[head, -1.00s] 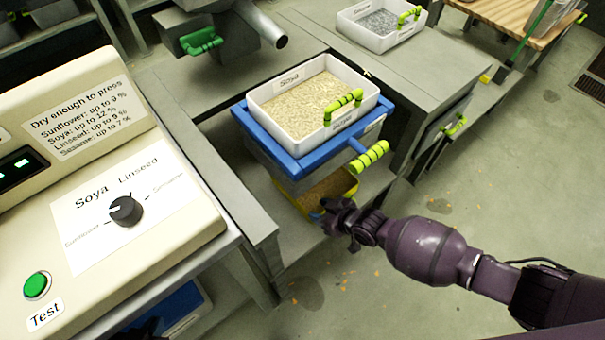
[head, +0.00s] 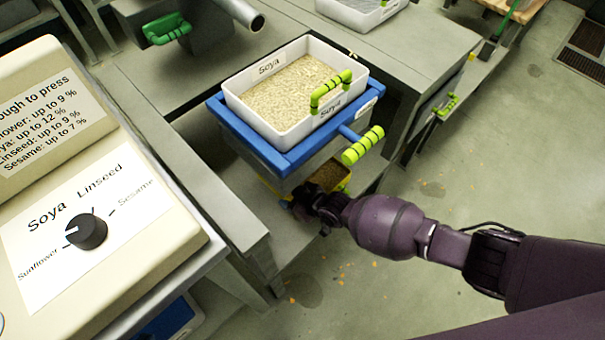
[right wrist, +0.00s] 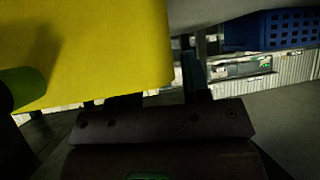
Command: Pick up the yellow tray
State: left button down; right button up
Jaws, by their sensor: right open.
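The yellow tray (head: 345,184) sits low under the blue tray in the head view, with brown material inside. My right arm and gripper cover much of its front. In the right wrist view, the yellow tray (right wrist: 105,50) fills the upper left, close to the camera, with a green handle (right wrist: 22,88) at its left edge. My right gripper (head: 304,204) is open at the tray's front. I cannot tell whether it touches the tray, and nothing shows held in it. Its dark fingers (right wrist: 158,95) show below the tray in the wrist view. My left gripper is not in view.
A blue tray (head: 285,164) with a green-striped handle (head: 363,146) juts out right above the yellow tray. A white Soya tray (head: 240,106) stands on it. A beige control panel (head: 150,225) is at left. The floor (head: 490,170) at right is clear apart from small orange bits.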

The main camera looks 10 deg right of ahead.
jog(key=shift+w+a+f, duration=0.2)
jog(key=shift+a+f, duration=0.2)
jog(key=shift+f, duration=0.15)
jog(key=shift+w+a+r, duration=0.1)
jog(key=shift+w+a, duration=0.1)
jog(key=shift+w, duration=0.15)
grip_shut()
